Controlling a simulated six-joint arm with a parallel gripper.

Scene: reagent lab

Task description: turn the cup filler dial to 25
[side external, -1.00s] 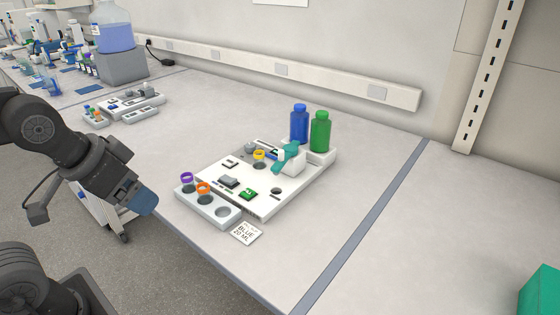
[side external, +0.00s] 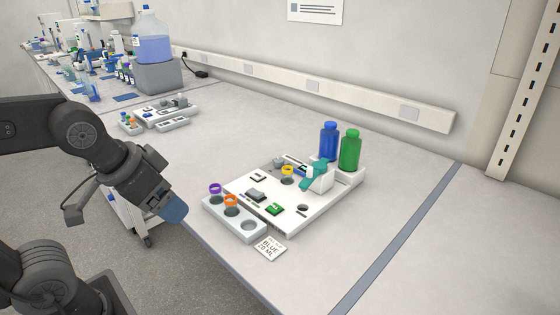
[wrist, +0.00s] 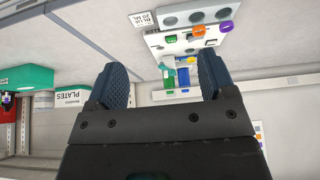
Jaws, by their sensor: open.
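The cup filler is a white station (side external: 298,222) on the bench, with a teal-topped dispenser (side external: 315,178) near its back. A small grey round part (side external: 279,163) sits at its back left; I cannot tell whether it is the dial, and no setting is readable. A blue bottle (side external: 329,142) and a green bottle (side external: 350,150) stand upright behind. A yellow ring-like cup (side external: 287,171) sits by the dispenser. My gripper (side external: 174,208) is left of the station, apart from it. In the wrist view my gripper (wrist: 160,66) has its fingers spread with nothing between them.
A grey cup tray (side external: 236,225) with purple and orange rings is along the station's front left. A card (side external: 271,248) reading "BLUE 20 ML" lies in front. Another small station (side external: 165,110) is farther back. The bench right of the station is clear.

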